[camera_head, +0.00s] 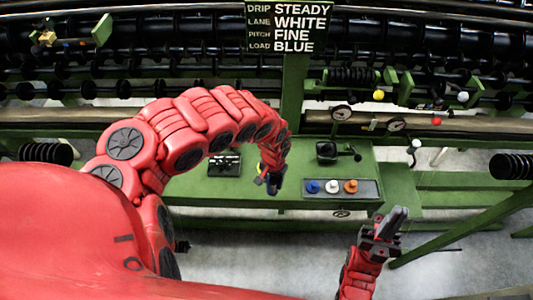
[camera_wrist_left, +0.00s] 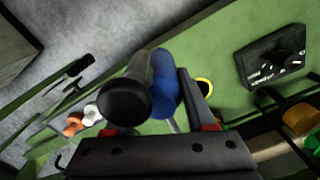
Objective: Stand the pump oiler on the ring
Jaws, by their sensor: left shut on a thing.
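My left gripper (camera_head: 268,179) is over the green bench, shut on a blue thing (camera_head: 273,187), which I take to be the pump oiler. In the left wrist view the blue body (camera_wrist_left: 163,82) lies by the right finger (camera_wrist_left: 188,95). A dark cylinder with a round black end (camera_wrist_left: 125,102) sits in front of it, hiding much of the left finger. A yellow ring with a dark middle (camera_wrist_left: 204,87) shows on the green bench beyond the right finger, apart from it. My right gripper (camera_head: 391,224) hangs at the lower right with nothing visible in it; its finger gap is unclear.
A tray (camera_head: 371,195) holds blue, white and orange pieces to the right. A black device (camera_head: 328,151) stands behind it, and another (camera_head: 224,165) lies left of the left gripper. A sign (camera_head: 287,28) and spool racks fill the back. Bare bench (camera_head: 240,192) shows in front.

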